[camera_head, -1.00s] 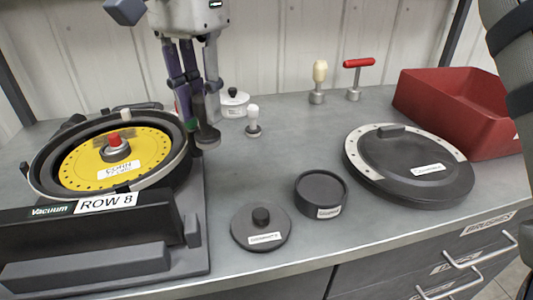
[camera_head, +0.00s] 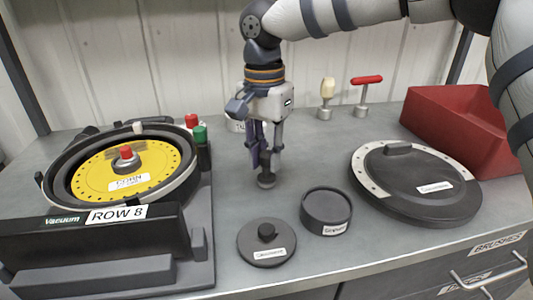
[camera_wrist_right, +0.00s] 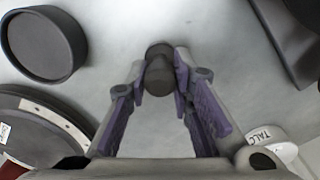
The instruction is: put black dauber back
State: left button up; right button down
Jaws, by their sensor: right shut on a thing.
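My right gripper (camera_head: 264,160) has purple-lined fingers shut on the black dauber (camera_head: 266,181), pointing down over the middle of the bench. The dauber's dark round foot shows below the fingertips; I cannot tell whether it touches the bench. In the right wrist view the dauber (camera_wrist_right: 158,72) sits between the fingertips. An open round black pot (camera_head: 327,208) stands to the front right of the gripper, with a labelled, knobbed black lid (camera_head: 267,243) lying beside it. The talc pot is mostly hidden behind the gripper; it shows in the wrist view (camera_wrist_right: 268,138). My left gripper is not in view.
The seed meter with its yellow corn disc (camera_head: 125,172) stands at left, with red and green caps (camera_head: 200,134) beside it. A large black cover (camera_head: 418,183) lies at right, before a red bin (camera_head: 455,125). Cream-handled (camera_head: 326,98) and red-handled tools (camera_head: 364,96) stand behind.

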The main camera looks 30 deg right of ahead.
aim_at(265, 152)
jog(key=c, duration=1.4)
grip_release()
jog(key=shift+f, duration=0.15)
notch_tip(265, 152, up, 12)
jog(key=shift+w+a+r+b, duration=0.1)
jog(key=shift+r+b, duration=0.05)
jog(key=shift+b, duration=0.3)
